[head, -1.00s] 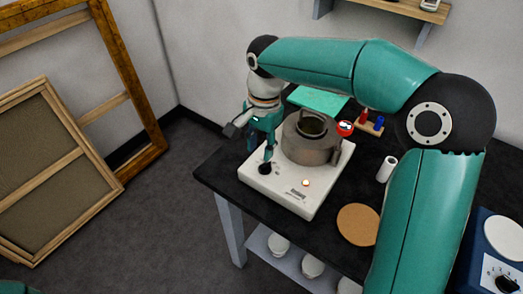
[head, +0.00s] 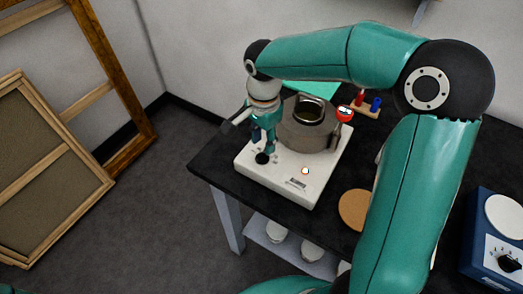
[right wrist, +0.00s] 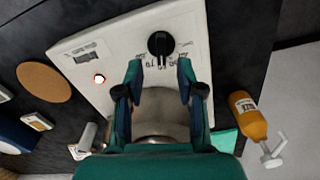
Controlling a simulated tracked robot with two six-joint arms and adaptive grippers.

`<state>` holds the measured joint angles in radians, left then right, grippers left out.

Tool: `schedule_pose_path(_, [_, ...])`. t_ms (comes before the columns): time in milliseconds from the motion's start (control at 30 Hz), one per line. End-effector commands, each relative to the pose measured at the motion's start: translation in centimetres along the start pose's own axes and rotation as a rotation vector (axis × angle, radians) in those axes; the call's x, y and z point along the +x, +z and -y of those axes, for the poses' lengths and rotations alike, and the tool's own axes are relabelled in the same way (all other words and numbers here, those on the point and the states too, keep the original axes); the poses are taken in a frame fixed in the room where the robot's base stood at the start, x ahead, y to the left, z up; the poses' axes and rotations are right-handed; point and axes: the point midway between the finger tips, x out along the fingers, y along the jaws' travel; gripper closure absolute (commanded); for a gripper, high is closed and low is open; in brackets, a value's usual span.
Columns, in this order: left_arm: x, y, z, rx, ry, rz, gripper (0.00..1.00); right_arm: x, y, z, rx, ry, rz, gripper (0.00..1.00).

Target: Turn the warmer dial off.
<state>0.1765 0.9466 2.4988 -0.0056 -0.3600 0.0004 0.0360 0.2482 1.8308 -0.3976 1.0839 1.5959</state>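The white warmer (head: 320,188) stands on the black table with a dark grey pot (head: 304,135) on top. Its black dial (head: 263,158) is at the front left corner, and a small indicator light (head: 305,171) glows on its front. In the right wrist view the dial (right wrist: 160,44) lies just beyond the fingertips, roughly centred between them, with printed marks around it. My right gripper (right wrist: 160,72) is open and empty, its two fingers apart on either side of the dial's line. I cannot tell whether they touch it. My left gripper is not in view.
A cork mat (head: 354,209) lies right of the warmer. A blue device (head: 487,240) with its own dial is at the far right. An orange bottle (right wrist: 247,116) shows in the wrist view. Frames (head: 45,160) lean at left.

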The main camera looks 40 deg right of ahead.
Motion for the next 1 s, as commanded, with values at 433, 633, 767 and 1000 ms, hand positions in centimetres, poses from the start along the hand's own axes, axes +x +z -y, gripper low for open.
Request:
schedule_pose_path(433, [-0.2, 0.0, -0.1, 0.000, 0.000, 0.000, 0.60, 4.5, 0.0, 0.0, 0.000, 0.000, 0.000, 0.62])
schedule_pose_path(633, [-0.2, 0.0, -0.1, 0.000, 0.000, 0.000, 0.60, 4.5, -0.1, -0.1, 0.001, -0.001, 0.000, 0.62])
schedule_pose_path(767, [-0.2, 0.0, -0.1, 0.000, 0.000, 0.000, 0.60, 4.5, -0.1, -0.1, 0.001, 0.000, 0.000, 0.79])
schedule_pose_path(1000, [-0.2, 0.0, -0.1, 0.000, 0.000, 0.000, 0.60, 4.5, -0.1, -0.1, 0.002, 0.001, 0.000, 1.00])
